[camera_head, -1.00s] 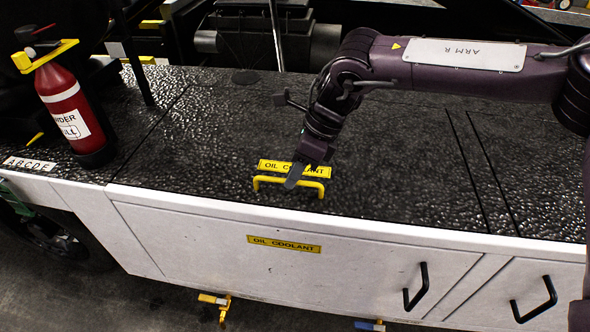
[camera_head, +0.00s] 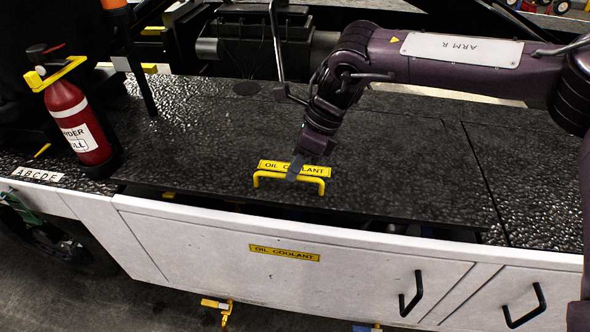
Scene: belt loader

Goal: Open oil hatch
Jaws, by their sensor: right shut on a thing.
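The oil hatch is a black textured lid (camera_head: 225,165) on top of the loader, with a yellow "OIL COOLANT" label and a yellow bar handle (camera_head: 308,182) near its front edge. The lid is partly raised: a dark gap shows between its front edge and the white side panel. The fingertips hide part of the label. My left gripper is not in view.
A red fire extinguisher (camera_head: 75,120) stands left of the lid. The white side panel (camera_head: 200,240) has a second "OIL COOLANT" label and black handles (camera_head: 411,293). Dark machinery (camera_head: 262,45) and a thin upright rod lie behind the lid.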

